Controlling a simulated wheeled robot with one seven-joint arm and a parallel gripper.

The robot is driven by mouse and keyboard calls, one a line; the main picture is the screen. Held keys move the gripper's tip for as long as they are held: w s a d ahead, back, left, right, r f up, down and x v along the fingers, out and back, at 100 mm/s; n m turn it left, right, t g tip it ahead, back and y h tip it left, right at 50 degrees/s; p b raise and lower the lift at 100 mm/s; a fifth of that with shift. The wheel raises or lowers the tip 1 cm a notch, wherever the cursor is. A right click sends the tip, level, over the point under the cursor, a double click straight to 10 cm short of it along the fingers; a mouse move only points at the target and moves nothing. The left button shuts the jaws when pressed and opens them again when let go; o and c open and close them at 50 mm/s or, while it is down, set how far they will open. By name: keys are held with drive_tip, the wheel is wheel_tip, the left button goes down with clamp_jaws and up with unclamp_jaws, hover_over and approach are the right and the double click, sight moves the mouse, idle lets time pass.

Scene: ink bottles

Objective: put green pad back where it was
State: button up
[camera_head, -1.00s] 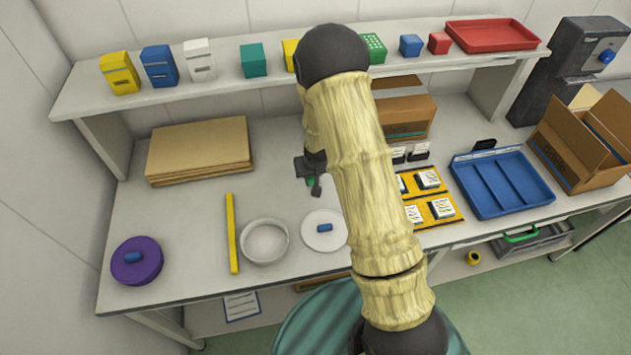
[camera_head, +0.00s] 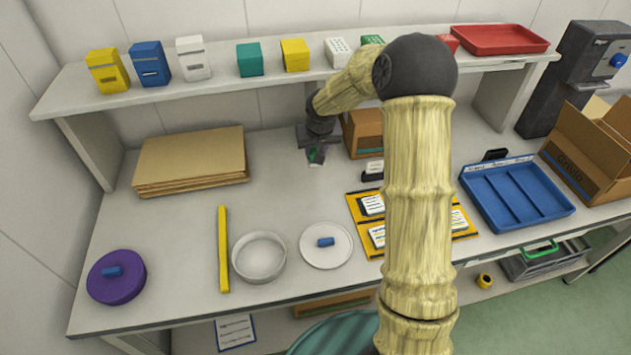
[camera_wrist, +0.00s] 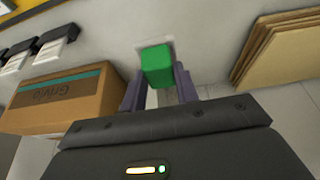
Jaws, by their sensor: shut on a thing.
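The green pad (camera_wrist: 157,66) is a small green block between the two fingers of my gripper (camera_wrist: 160,88) in the wrist view. The gripper is shut on it. In the head view my gripper (camera_head: 316,153) is at the back middle of the table, left of the cardboard box. A pale square patch (camera_head: 316,164) shows on the table just by the pad. I cannot tell whether the pad touches the table.
Brown boards (camera_head: 190,165) are stacked to the left. The shelf (camera_head: 215,92) hangs above.

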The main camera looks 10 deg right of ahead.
wheel_tip(320, 180, down, 6)
drive_tip(key=shift+r, duration=0.1)
drive_tip(key=shift+f, duration=1.85)
drive_tip(key=shift+f, duration=0.15)
drive_tip(key=o, duration=0.9)
drive_tip(key=shift+r, duration=0.2)
